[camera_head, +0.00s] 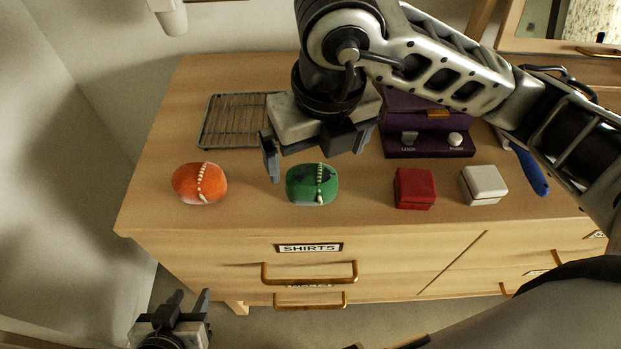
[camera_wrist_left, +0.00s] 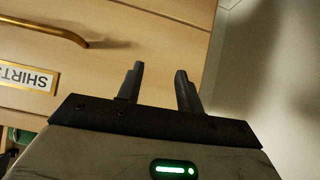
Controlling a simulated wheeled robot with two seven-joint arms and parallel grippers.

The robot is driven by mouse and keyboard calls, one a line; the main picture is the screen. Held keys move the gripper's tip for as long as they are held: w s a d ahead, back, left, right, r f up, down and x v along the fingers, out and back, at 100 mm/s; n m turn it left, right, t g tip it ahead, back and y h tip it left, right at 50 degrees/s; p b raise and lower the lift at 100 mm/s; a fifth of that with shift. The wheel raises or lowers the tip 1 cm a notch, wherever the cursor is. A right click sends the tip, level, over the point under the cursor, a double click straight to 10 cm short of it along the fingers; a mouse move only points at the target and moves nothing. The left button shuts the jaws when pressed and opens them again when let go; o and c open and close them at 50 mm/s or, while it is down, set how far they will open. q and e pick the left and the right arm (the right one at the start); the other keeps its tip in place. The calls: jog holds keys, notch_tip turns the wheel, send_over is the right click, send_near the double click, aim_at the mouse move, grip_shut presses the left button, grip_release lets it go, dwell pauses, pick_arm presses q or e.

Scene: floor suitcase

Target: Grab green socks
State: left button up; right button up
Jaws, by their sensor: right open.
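The green socks (camera_head: 305,185), a rounded green bundle with a pale beaded line across it, lie on the dresser top near its front edge. My right gripper (camera_head: 318,168) hangs over them from behind, with its fingers apart on either side and nothing held; I cannot tell its exact height above them. My left gripper (camera_head: 186,301) is low in front of the dresser at the bottom left of the head view.
An orange bundle (camera_head: 199,184) lies left of the green one. A red box (camera_head: 414,188) and a white box (camera_head: 484,185) stand to the right. Behind are a wire rack (camera_head: 228,122) and a purple box (camera_head: 428,140). A blue-handled item (camera_head: 530,170) lies at right. Drawer handles (camera_head: 309,272) protrude below.

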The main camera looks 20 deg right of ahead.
aim_at(312, 175)
jog(key=f, duration=0.3)
jog(key=shift+w, duration=0.25)
jog(key=shift+w+f, duration=0.25)
jog(key=shift+f, duration=0.55)
jog(key=f, duration=0.1)
jog(key=w+f+p, duration=0.1)
jog(key=f, duration=0.1)
jog(key=shift+f, duration=0.25)
jog(key=shift+w+f, duration=0.15)
jog(key=shift+f, duration=0.25)
pick_arm(q)
jog(key=shift+w+r, duration=0.5)
jog(key=shift+r, duration=0.15)
pick_arm(e)
jog(key=shift+c, duration=0.3)
pick_arm(q)
jog(key=shift+a, duration=0.1)
pick_arm(e)
jog(key=c, duration=1)
